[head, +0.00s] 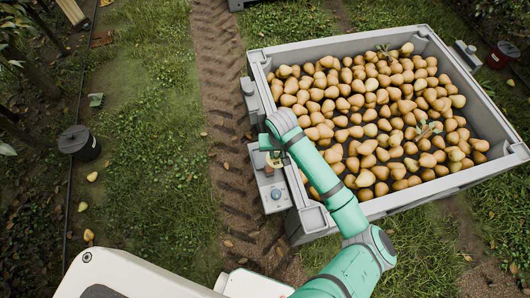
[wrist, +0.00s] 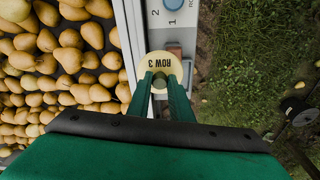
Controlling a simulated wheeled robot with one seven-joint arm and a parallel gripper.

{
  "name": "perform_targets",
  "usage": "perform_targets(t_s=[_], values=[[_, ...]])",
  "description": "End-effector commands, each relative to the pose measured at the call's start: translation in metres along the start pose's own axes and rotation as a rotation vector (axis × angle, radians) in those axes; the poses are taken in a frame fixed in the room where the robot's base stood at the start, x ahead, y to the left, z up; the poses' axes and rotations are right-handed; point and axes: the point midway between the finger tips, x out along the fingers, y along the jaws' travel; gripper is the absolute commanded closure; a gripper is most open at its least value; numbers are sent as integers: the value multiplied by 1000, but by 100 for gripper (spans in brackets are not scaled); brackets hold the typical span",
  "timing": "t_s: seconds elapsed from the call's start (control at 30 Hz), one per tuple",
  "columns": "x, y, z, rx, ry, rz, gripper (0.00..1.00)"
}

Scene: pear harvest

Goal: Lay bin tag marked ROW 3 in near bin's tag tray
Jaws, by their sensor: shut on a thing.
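A round pale-yellow tag (wrist: 160,66) marked ROW 3 is in the wrist view, its lettering upside down. My gripper (wrist: 161,88) is shut on it, with the two green fingers around its near part. In the head view my gripper (head: 272,152) is over the left side of the near bin (head: 303,222). Below the tag is a grey ledge on the bin's side (wrist: 188,18), with marks 1 and 2 and a blue round part. The tag and fingers hide part of the ledge, so I cannot make out the tag tray or whether the tag touches anything.
Many pears (head: 380,110) fill the bin. The blue round part (head: 276,194) shows on the ledge in the head view. A dirt track (head: 225,100) and grass lie left of the bin. A dark bucket (head: 79,143) stands at far left, with loose pears near it.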

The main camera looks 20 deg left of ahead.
Motion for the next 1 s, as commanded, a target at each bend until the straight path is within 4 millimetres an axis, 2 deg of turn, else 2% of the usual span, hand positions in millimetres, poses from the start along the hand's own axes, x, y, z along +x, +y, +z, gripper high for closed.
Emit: perform_targets(t_s=[0.1, 0.3, 0.4, 0.67, 0.9, 1.0], values=[[12, -15, -16, -5, -1, 1, 100], [48, -30, -34, -2, -2, 2, 100], [60, -34, -40, -1, 0, 1, 100], [74, -40, -47, 2, -1, 1, 100], [103, -40, -44, 2, -2, 1, 100], [105, -41, -44, 2, 1, -1, 100]])
